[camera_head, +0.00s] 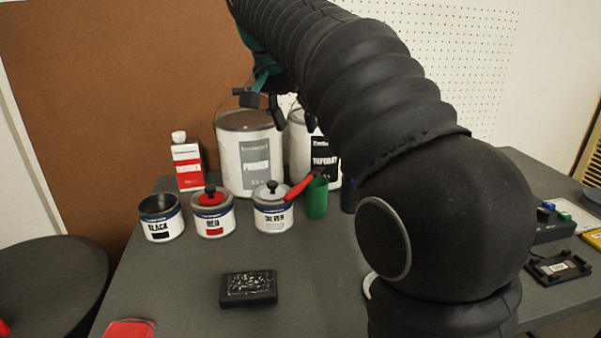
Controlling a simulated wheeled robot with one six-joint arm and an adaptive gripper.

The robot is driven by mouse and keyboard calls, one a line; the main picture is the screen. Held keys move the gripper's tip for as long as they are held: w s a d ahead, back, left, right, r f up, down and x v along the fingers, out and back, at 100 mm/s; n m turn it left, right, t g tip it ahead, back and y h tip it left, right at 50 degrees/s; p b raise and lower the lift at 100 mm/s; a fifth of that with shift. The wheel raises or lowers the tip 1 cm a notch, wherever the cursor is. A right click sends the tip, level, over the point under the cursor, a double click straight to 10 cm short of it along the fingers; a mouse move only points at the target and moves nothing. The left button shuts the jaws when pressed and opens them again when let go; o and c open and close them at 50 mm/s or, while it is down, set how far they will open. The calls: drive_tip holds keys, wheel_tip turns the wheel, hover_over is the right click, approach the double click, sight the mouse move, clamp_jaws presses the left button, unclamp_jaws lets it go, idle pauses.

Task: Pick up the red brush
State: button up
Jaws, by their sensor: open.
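The cup stands just right of the tin labelled silver (273,214). My gripper (263,104) is open and high above the table, in front of the large primer can's upper part. It is up and left of the red handle and apart from it. My arm hides part of the gripper.
The black tin (161,224) and red tin (213,219) stand left of the silver tin. Behind are a primer can (232,160), a topcoat can (301,150) and a white-and-red bottle (187,165). A black block (249,288) lies in front. My arm hides the table's right-centre.

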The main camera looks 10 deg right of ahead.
drive_tip(key=b, duration=0.2)
approach(313, 173)
drive_tip(key=w+f, duration=0.1)
drive_tip(key=f, duration=0.1)
drive_tip(key=x, duration=0.5)
drive_tip(key=shift+s+d+r, duration=0.1)
drive_tip(key=shift+s+d, duration=0.15)
drive_tip(key=shift+d, duration=0.1)
drive_tip(key=shift+w+d+f, duration=0.15)
drive_tip(key=shift+f, duration=0.35)
clamp_jaws()
